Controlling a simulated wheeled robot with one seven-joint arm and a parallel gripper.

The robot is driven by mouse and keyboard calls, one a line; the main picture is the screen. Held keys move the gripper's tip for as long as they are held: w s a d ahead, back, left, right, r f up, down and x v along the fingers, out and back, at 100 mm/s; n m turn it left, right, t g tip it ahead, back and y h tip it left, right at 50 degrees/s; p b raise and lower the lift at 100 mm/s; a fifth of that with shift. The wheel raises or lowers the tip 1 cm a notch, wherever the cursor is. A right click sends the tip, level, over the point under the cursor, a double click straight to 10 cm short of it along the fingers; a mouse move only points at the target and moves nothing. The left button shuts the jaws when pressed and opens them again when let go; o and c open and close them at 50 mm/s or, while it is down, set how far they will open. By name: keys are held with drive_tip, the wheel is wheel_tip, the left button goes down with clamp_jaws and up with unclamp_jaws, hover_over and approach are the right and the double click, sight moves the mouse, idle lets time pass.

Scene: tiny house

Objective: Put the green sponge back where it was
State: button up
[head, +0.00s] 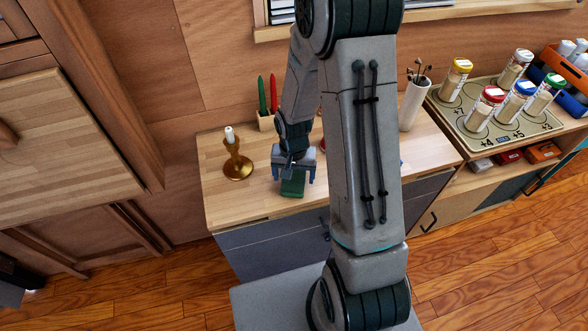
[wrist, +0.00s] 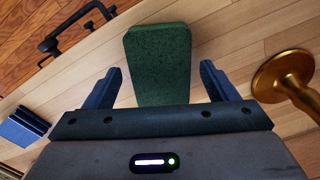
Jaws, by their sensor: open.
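The green sponge (head: 293,185) lies on the light wooden counter top, near its front edge. In the wrist view the sponge (wrist: 160,62) shows as a dark green block between and beyond my two blue fingers. My gripper (head: 292,170) points down at the sponge with its jaws open. In the wrist view, a gap shows between each finger of my gripper (wrist: 160,85) and the sponge's sides. The near end of the sponge is hidden behind my gripper's body.
A brass candlestick (head: 237,163) with a white candle stands left of my gripper; its base (wrist: 283,75) is close to the right finger in the wrist view. A white cup of brushes (head: 413,103) and spice jars are to the right.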

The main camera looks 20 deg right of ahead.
sight(294, 178)
wheel_tip(294, 178, up, 12)
drive_tip(key=s+r+n+t, duration=0.3)
drive_tip(key=s+r+n, duration=0.1)
drive_tip(key=s+r, duration=0.9)
drive_tip(key=shift+s+n, duration=0.4)
drive_tip(key=shift+s, duration=0.2)
drive_tip(key=shift+d+r, duration=0.1)
idle(0.7)
